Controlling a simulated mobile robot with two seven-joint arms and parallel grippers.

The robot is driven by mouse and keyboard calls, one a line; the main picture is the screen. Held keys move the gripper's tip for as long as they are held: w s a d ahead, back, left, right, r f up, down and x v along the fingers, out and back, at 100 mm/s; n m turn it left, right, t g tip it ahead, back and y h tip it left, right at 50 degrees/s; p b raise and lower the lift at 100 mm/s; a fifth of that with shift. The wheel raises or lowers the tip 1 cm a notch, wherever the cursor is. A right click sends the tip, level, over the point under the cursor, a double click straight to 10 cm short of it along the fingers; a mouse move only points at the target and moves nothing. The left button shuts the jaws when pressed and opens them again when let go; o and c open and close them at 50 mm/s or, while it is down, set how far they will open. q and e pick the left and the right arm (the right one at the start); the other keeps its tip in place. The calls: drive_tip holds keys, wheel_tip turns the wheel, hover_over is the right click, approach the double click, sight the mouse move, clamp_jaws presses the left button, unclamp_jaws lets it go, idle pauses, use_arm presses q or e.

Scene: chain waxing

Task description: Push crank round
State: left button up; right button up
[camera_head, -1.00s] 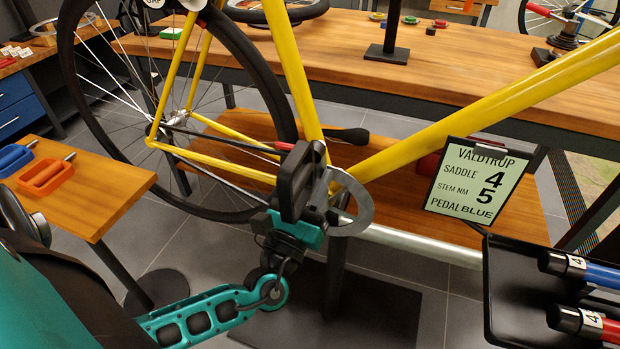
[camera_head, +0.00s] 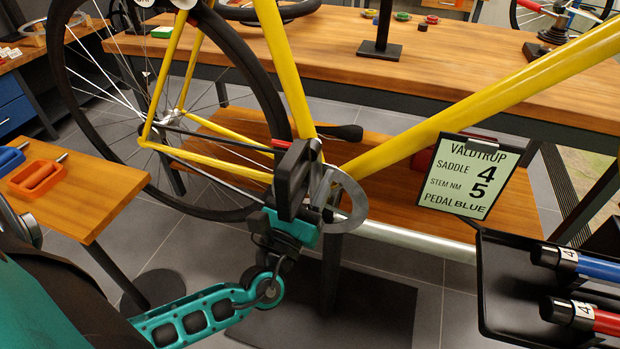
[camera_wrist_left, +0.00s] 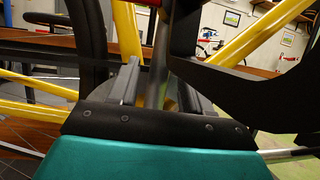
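The yellow bike (camera_head: 290,70) stands across the view, with a grey chainring (camera_head: 350,205) at its bottom bracket. My left gripper (camera_head: 308,205), with a teal palm, is at the crank beside the chainring. A black rectangular piece, apparently the pedal (camera_head: 285,183), stands upright in front of it and hides part of the fingers. In the left wrist view, the two grey fingers (camera_wrist_left: 157,92) stand apart on either side of a grey bar, apparently the crank arm (camera_wrist_left: 158,58), with gaps visible. The black piece fills the upper right there. My right gripper is out of view.
A sign card (camera_head: 466,178) hangs right of the crank. A black tray (camera_head: 500,285) with blue and red tools is at lower right. A small wooden table (camera_head: 105,190) with an orange holder (camera_head: 37,178) is at left. A long workbench (camera_head: 440,75) runs behind.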

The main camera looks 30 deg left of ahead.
use_arm(q)
drive_tip(key=v, duration=1.3)
drive_tip(key=shift+f, duration=0.1)
